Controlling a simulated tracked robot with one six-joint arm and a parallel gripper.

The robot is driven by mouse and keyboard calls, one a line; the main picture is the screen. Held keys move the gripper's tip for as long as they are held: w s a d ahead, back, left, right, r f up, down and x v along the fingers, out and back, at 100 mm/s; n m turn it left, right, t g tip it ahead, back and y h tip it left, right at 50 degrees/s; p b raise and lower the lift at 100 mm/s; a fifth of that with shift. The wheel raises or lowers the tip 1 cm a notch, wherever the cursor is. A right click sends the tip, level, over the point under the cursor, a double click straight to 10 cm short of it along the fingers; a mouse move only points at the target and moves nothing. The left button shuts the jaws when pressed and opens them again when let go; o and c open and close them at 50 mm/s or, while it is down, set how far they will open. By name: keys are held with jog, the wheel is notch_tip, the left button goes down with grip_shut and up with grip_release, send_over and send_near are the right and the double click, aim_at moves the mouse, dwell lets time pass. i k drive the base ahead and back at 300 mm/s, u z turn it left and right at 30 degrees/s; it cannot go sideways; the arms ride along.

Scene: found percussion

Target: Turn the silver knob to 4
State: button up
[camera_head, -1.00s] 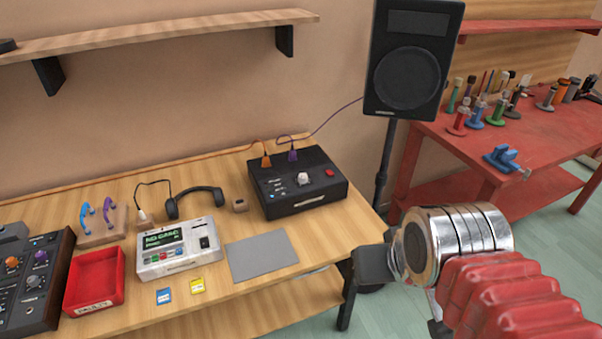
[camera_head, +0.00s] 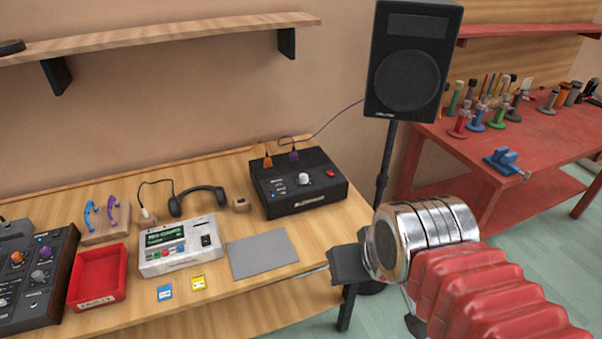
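The silver knob (camera_head: 304,178) sits on top of a black box (camera_head: 300,199) at the back right of the wooden table. The number it points to is too small to read. A red button (camera_head: 330,172) is to its right, and small marks are to its left. My gripper (camera_head: 335,268) is at the end of my silver and red arm, near the table's front right edge. It is well apart from the knob, in front of it and lower in the picture. Its fingers are seen edge-on and partly hidden by the wrist.
A grey mat (camera_head: 262,254), a white recorder (camera_head: 181,246), headphones (camera_head: 197,201) and a red tray (camera_head: 99,278) are on the table. An orange plug (camera_head: 267,161) and a purple plug (camera_head: 294,155) stand behind the knob. A speaker (camera_head: 409,75) stands at the right.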

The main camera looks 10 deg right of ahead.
aim_at(303, 178)
jog(key=z, duration=0.05)
jog(key=i, duration=1)
jog(key=u, duration=0.05)
